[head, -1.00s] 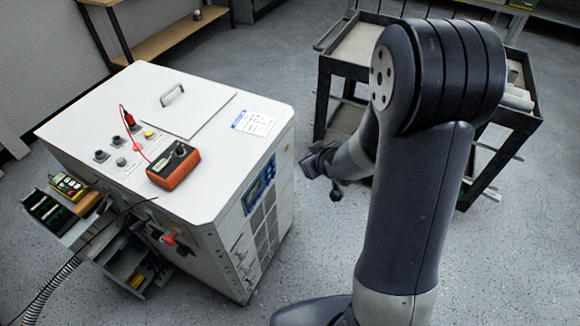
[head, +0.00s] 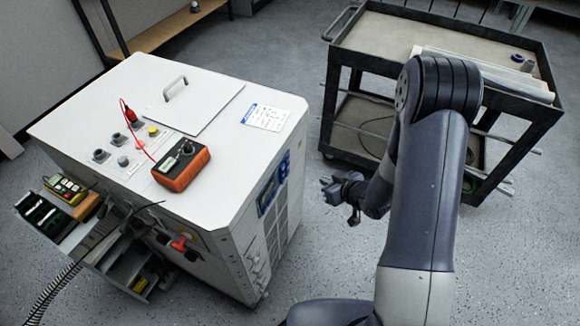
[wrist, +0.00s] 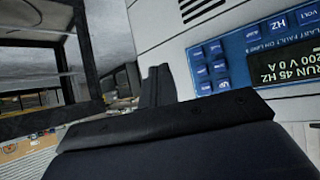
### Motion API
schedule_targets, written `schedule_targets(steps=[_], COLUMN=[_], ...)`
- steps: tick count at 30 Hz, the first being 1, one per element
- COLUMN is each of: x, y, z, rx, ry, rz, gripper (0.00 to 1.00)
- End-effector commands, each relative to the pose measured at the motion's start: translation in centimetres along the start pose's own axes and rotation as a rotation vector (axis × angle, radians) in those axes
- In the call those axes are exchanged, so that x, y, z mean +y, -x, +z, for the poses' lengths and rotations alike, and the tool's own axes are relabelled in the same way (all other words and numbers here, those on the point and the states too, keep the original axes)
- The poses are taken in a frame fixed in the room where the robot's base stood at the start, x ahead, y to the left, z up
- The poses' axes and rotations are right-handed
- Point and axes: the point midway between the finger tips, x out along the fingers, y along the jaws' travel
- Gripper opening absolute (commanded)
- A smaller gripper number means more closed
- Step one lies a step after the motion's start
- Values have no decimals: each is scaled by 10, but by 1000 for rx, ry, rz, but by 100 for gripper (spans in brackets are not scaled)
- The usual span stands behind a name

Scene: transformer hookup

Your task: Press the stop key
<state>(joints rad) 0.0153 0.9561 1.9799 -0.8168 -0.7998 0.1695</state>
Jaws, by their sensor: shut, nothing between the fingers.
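The blue control panel (head: 273,186) is on the cabinet's right-hand side face in the head view. In the wrist view the panel (wrist: 240,62) fills the upper right, tilted. Its screen (wrist: 285,62) reads RUN 45 HZ, 200 V, 0 A. Several small blue keys (wrist: 202,72) sit beside the screen; their labels are too small to read, so I cannot tell which is the stop key. My gripper (head: 332,186) is to the right of the panel, apart from it. In the wrist view its shut, empty fingers (wrist: 157,85) point towards the cabinet face, left of the keys.
The white cabinet (head: 215,112) carries an orange meter (head: 182,165) with a red lead on top. A dark cart (head: 345,45) stands behind my arm, with rolls on it. A small open drawer unit (head: 150,270) is at the cabinet's front. Floor between cabinet and cart is clear.

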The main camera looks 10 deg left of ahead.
Motion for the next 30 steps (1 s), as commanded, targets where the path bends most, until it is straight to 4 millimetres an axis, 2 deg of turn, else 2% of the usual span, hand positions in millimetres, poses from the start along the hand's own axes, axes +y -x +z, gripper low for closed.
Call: schedule_targets(steps=[8, 21, 30], x=[-7, -37, -44], y=[-9, -51, -61], z=[-7, -36, -44], rx=[0, 0, 0], ry=[3, 2, 0], rz=[-2, -1, 1], gripper=[0, 0, 0])
